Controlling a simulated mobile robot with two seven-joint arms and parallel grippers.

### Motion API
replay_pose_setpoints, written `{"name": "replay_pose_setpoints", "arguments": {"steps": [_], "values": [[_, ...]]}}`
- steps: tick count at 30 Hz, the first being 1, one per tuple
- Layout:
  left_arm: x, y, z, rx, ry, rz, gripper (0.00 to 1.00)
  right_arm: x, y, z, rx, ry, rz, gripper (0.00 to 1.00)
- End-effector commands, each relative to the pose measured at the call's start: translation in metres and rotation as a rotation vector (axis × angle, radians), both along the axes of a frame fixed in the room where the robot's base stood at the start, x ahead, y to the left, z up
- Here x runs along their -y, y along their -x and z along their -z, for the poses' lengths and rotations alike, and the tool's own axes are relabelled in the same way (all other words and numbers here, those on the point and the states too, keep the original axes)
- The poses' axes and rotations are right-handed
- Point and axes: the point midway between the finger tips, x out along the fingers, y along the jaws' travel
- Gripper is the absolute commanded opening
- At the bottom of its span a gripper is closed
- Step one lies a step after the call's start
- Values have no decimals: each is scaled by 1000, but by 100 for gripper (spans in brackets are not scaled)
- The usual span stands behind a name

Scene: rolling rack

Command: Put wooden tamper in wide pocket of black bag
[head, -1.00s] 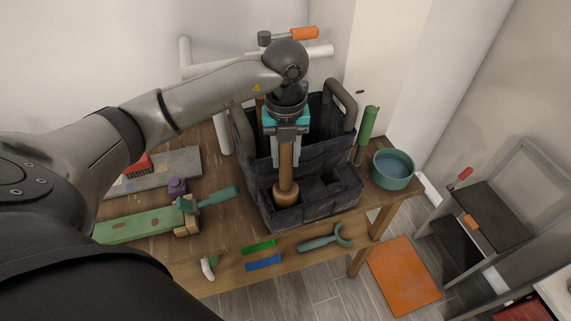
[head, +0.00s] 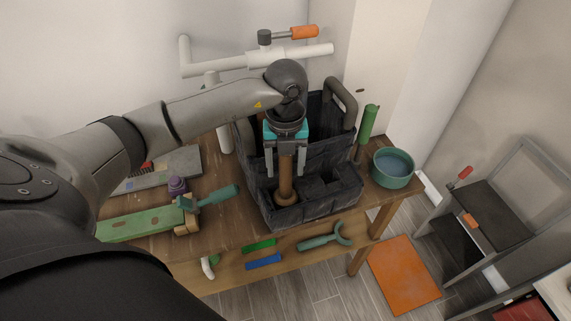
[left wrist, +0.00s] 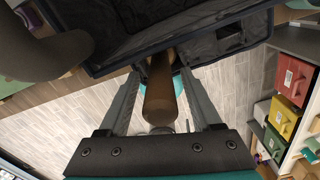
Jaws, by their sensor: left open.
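The black bag (head: 312,215) stands on the wooden workbench, with grey handles and pockets along its front. The wooden tamper (head: 286,178) stands roughly upright with its wide round base down in a front pocket of the bag. My left gripper (head: 286,172) is above it, fingers pointing down, open around the tamper's handle with a finger on each side. In the left wrist view the tamper handle (left wrist: 160,100) sits between the two spread fingers, with gaps beside it. The tamper's lower end is partly hidden by the pocket. My right gripper is not in view.
A teal bowl (head: 393,167) and a green-handled tool (head: 367,125) are right of the bag. A green board (head: 140,224) with a clamp lies left. A teal wrench-like tool (head: 325,240) is at the bench's front. White pipes (head: 255,60) stand behind.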

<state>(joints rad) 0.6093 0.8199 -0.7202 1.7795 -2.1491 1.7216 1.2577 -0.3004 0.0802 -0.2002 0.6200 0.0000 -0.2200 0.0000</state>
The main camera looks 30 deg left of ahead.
Motion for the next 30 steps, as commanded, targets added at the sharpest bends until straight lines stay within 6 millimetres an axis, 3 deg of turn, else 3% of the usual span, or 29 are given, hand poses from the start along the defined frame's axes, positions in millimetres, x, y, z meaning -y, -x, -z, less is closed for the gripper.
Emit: {"name": "replay_pose_setpoints", "arguments": {"steps": [8,11,21,30], "values": [[0,0,-6,2,0,0,66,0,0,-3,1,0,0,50],[0,-2,-20,6,0,0,66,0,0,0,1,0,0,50],[0,-2,-94,6,0,0,66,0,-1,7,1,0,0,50],[0,0,-122,1,0,0,66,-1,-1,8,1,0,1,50]]}}
